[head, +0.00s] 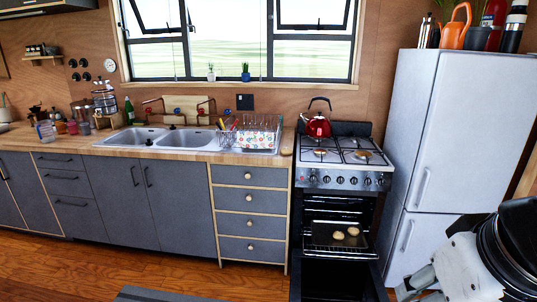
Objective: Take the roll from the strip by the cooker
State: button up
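A small brown rounded thing, probably the roll (287,151), lies on the narrow strip of wooden counter (275,161) just left of the cooker. It is small in the head view and its details are hard to make out. The cooker (340,180) stands right of this strip, with its oven door open downward. Parts of my arm show at the lower right, well away from the strip. I cannot make out the fingers of my gripper.
The open oven door (340,281) juts out in front of the cooker. A tray (322,243) inside holds two round pale baked pieces (338,235). A red kettle (317,125) stands on the hob. A dish rack (250,138) is left of the strip. A white fridge (440,150) stands at right.

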aim_at(286, 151)
jog(key=i+j+u, duration=0.15)
jog(key=i+u, duration=0.55)
jog(key=u, duration=0.2)
jog(key=i+u, duration=0.6)
jog(key=i, duration=0.65)
jog(key=i+z, duration=0.4)
jog(key=i+j+z, duration=0.2)
jog(key=z, duration=0.25)
jog(key=i+z, duration=0.25)
jog(key=z, duration=0.2)
jog(key=i+j+z, duration=0.15)
jog(key=z, duration=0.25)
jog(key=i+j+z, duration=0.25)
jog(key=z, duration=0.2)
jog(key=i+j+z, duration=0.25)
jog(key=z, duration=0.2)
jog(key=i+j+z, duration=0.25)
jog(key=k+j, duration=0.05)
jog(key=j, duration=0.05)
